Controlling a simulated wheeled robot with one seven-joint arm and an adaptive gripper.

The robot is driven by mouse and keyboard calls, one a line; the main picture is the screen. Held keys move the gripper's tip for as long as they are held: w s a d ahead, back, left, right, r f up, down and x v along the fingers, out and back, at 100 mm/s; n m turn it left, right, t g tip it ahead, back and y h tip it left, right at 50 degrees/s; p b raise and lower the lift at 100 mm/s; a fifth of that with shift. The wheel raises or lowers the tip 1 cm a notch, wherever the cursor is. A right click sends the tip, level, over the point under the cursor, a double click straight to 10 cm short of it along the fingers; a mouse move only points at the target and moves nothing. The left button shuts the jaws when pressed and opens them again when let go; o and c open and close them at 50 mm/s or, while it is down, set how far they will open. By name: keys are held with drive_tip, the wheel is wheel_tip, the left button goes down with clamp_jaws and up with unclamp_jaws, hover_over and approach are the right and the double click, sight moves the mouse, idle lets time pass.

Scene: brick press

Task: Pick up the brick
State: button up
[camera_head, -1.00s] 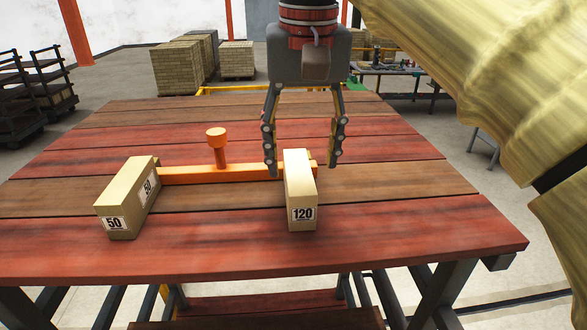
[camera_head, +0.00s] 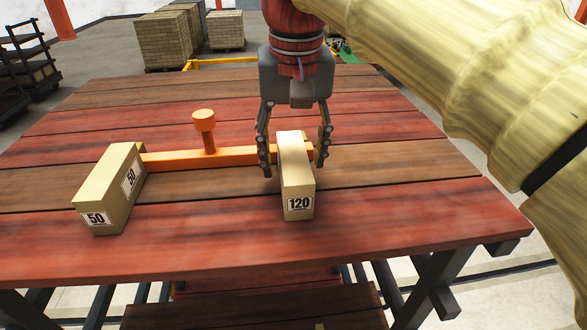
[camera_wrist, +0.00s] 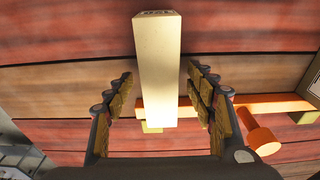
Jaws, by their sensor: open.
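A tan brick (camera_head: 297,172) labelled 120 sits near the right end of an orange bar (camera_head: 215,157) on the plank table. A second tan brick (camera_head: 110,187) labelled 50 sits at the bar's left end. My gripper (camera_head: 292,165) is open, its fingers pointing down on the left and right sides of the 120 brick, towards its far end. In the wrist view the 120 brick (camera_wrist: 157,70) lies between the open fingers, with a visible gap on each side.
An orange knob (camera_head: 204,121) on a post rises from the bar between the bricks. The red and brown table (camera_head: 400,215) is bare around them. Brick stacks (camera_head: 163,40) and a dark rack (camera_head: 25,60) stand on the floor behind.

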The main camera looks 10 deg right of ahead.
drive_tip(key=shift+w+f, duration=0.1)
drive_tip(key=shift+f, duration=0.1)
drive_tip(key=shift+c, duration=0.6)
drive_tip(key=c, duration=1)
